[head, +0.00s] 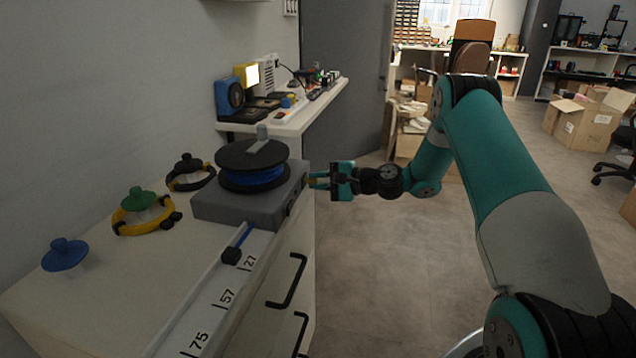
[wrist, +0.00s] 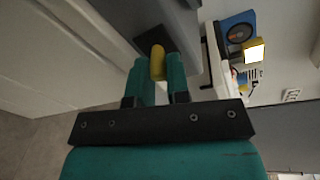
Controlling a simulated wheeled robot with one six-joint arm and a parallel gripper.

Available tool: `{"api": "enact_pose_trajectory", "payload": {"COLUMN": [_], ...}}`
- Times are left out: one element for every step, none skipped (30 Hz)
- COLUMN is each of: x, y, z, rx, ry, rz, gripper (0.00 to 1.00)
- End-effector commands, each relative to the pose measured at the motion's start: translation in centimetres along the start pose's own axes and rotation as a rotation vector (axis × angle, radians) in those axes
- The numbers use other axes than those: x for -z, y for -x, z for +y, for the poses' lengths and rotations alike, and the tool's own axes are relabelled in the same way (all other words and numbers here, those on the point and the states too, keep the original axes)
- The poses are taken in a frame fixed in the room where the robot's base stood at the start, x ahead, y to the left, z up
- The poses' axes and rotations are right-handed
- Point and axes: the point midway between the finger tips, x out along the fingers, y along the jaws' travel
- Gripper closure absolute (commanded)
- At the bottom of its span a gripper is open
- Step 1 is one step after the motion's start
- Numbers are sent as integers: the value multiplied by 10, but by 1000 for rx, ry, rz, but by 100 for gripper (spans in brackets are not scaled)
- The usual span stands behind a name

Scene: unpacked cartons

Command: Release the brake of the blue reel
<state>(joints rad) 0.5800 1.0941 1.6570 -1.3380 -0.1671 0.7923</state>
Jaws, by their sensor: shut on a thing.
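The blue reel (head: 258,178) has black flanges and blue line wound between them. It lies flat on a grey base box (head: 232,208) on the white cabinet. A yellow brake lever (wrist: 157,62) sticks out from the box's right side. My gripper (head: 318,180) reaches in from the right, level with that side. In the wrist view my gripper (wrist: 157,72) has its two teal fingers shut on either side of the yellow lever. The lever's root at the box is partly hidden, and I cannot tell the brake's setting.
A blue strip with a black end (head: 231,255) runs from the box over a white scale (head: 222,300) marked 27, 57 and 75. Blue (head: 64,254), green-and-yellow (head: 142,212) and black (head: 189,172) knobbed items stand at left.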

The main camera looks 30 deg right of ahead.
Motion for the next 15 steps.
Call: {"api": "enact_pose_trajectory", "payload": {"x": [-1, -1, -1, -1, -1, -1, -1, -1, -1, -1, -2, -2, -2, -2, -2], "y": [0, -1, -1, -1, -1, -1, -1, -1, -1, -1, -1, -1, -1, -1, -1], "z": [1, 1, 0, 0, 0, 0, 0, 0, 0, 0, 0, 0, 0, 0, 0], "rx": [-4, -7, -9, -10, -11, -12, -13, -13, -13, -14, -14, -14, -14, -14, -14], "ry": [-1, 0, 1, 2, 2, 2, 2, 2, 2, 2, 2, 2, 2, 2, 2], "rz": [-15, -21, -27, -31, -34, -36, -38, -38, -39, -39, -39, -39, -39, -39, -39], "gripper": [100, 100, 100, 100, 100, 100, 100, 100, 100, 100, 100, 100, 100, 100, 100]}}
